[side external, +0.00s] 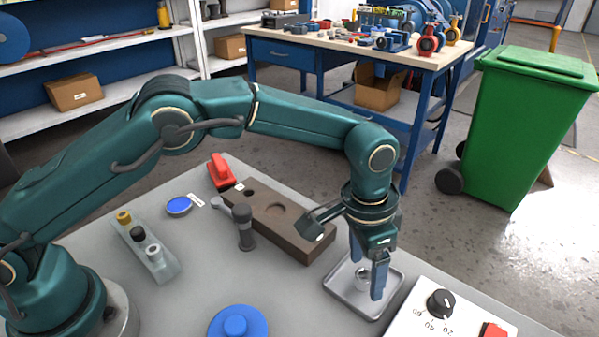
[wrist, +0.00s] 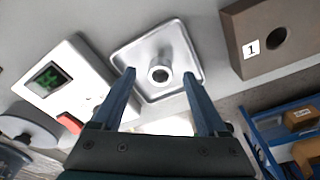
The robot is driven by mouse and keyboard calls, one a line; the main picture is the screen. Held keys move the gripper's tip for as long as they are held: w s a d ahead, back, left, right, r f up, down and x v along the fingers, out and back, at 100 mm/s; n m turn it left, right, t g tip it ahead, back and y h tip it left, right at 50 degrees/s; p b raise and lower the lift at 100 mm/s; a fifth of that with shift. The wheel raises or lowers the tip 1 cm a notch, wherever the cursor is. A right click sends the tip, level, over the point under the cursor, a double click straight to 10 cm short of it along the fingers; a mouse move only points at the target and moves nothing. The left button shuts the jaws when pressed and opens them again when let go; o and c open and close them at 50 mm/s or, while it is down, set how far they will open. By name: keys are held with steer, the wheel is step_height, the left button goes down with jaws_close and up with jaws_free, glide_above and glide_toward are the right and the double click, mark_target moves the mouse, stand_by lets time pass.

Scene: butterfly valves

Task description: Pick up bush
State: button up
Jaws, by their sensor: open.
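The bush (wrist: 160,74) is a small light metal ring with a dark hole. It stands in a shallow square metal tray (wrist: 150,97), near its middle. In the side view, the bush (side external: 362,282) is partly hidden by a finger, and the tray (side external: 341,291) lies at the table's right part. My gripper (side external: 367,277) points down over the tray, its two blue fingers apart. In the wrist view, my gripper (wrist: 158,74) has one fingertip on each side of the bush, with visible gaps. Nothing is held. The exact fingertip height above the tray is unclear.
A brown block (side external: 265,212) with holes stands behind the tray. A white box (side external: 440,312) with a knob and red button is close at the right. A dark upright part (side external: 244,228), a small rack (side external: 148,247) and a blue round part (side external: 238,323) are left.

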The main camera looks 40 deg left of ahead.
steer(key=shift+f, duration=0.3)
jaws_close()
steer(key=shift+r, duration=0.15)
